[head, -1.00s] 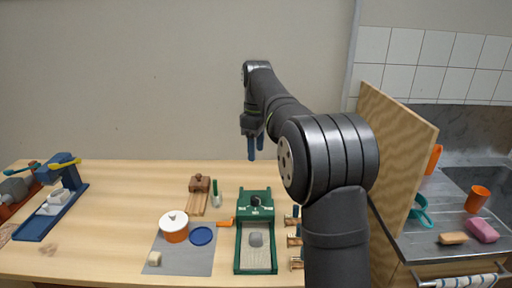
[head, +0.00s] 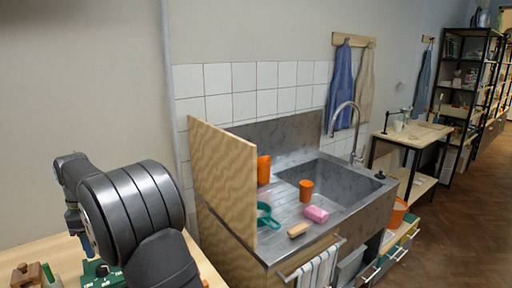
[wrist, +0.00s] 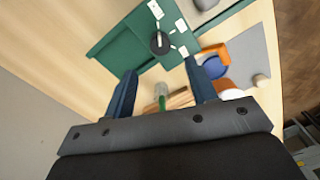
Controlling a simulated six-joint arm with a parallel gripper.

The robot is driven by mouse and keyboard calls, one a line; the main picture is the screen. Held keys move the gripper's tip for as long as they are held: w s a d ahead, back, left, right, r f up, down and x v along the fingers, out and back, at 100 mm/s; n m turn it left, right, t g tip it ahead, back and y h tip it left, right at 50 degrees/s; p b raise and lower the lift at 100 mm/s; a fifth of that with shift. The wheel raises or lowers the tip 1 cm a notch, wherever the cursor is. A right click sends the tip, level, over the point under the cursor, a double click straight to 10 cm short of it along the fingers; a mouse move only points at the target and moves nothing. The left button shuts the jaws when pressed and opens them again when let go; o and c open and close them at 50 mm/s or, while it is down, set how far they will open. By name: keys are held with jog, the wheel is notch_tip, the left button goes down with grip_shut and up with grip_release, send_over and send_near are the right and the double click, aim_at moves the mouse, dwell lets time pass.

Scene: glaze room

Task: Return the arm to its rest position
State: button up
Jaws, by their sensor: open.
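My gripper (wrist: 159,68) is open and empty in the wrist view, its two blue fingers apart above the worktable (wrist: 65,60). Beyond the fingertips is a green device (wrist: 120,38) with a black knob. In the head view, my arm stands raised at the lower left. One blue finger of my gripper (head: 86,243) shows there, partly hidden by my own arm.
An upright wooden panel (head: 225,175) stands right of my arm. Beyond it are a steel sink (head: 335,185), orange cups (head: 306,190), a pink sponge (head: 316,214) and a teal strainer (head: 266,214).

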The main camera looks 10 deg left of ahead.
notch_tip(320, 180, down, 8)
jog(key=shift+s+f, duration=0.1)
jog(key=shift+f, duration=0.05)
dwell(0.5)
